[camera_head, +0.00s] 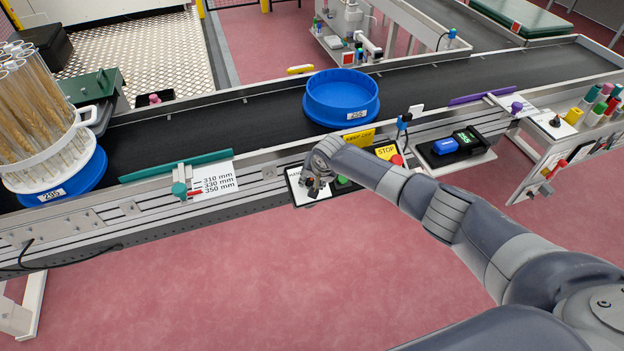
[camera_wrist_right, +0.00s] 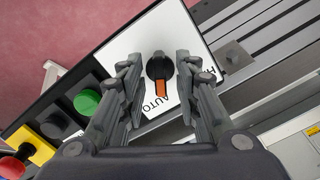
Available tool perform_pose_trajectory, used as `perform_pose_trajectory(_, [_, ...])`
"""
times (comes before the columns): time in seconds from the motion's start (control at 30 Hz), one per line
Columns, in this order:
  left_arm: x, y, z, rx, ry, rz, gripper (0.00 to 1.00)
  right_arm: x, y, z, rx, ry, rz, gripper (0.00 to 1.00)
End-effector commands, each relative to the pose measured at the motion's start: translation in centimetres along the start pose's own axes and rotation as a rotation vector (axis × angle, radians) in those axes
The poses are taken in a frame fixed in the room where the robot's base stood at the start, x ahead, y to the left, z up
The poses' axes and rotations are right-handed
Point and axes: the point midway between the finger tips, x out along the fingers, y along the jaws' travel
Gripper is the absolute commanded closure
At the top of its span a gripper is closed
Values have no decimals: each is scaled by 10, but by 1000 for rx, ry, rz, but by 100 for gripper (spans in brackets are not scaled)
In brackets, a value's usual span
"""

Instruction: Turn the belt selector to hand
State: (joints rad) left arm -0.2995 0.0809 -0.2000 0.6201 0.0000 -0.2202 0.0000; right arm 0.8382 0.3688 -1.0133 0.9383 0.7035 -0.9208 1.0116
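The belt selector (camera_wrist_right: 158,68) is a black round knob with an orange pointer bar on a white plate in the right wrist view. The pointer lies towards the printed word AUTO. Another label, partly hidden, starts with H at the plate's right edge. My right gripper (camera_wrist_right: 157,76) is open, with one finger on each side of the knob and visible gaps between. In the head view my right gripper (camera_head: 316,184) is at the control panel (camera_head: 294,189) on the belt's front side and hides the knob. My left gripper is not in view.
Beside the selector are a green button (camera_wrist_right: 87,102), a black button (camera_wrist_right: 54,124) and a red stop button (camera_wrist_right: 12,166) on yellow. A blue tray (camera_head: 342,99) stands on the belt (camera_head: 240,118). A tube rack in another blue tray (camera_head: 84,180) stands left.

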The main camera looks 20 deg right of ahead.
Motion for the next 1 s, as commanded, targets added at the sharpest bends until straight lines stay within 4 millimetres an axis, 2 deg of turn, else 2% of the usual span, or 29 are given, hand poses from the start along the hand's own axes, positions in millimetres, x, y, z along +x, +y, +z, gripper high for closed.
perform_pose_trajectory(0.07, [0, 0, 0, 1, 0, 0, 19, 0, 0, 0, 0, 0, 0, 72])
perform_pose_trajectory(0.1, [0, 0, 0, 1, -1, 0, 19, 0, 0, 0, 0, 0, 0, 81])
perform_pose_trajectory(0.2, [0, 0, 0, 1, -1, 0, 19, 0, 0, 0, 0, 0, 0, 100])
perform_pose_trajectory(0.67, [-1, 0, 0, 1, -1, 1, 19, 0, 0, 0, -47, 0, 3, 100])
perform_pose_trajectory(1.0, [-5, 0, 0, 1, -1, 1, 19, -1, -1, 0, -278, -1, 21, 100])
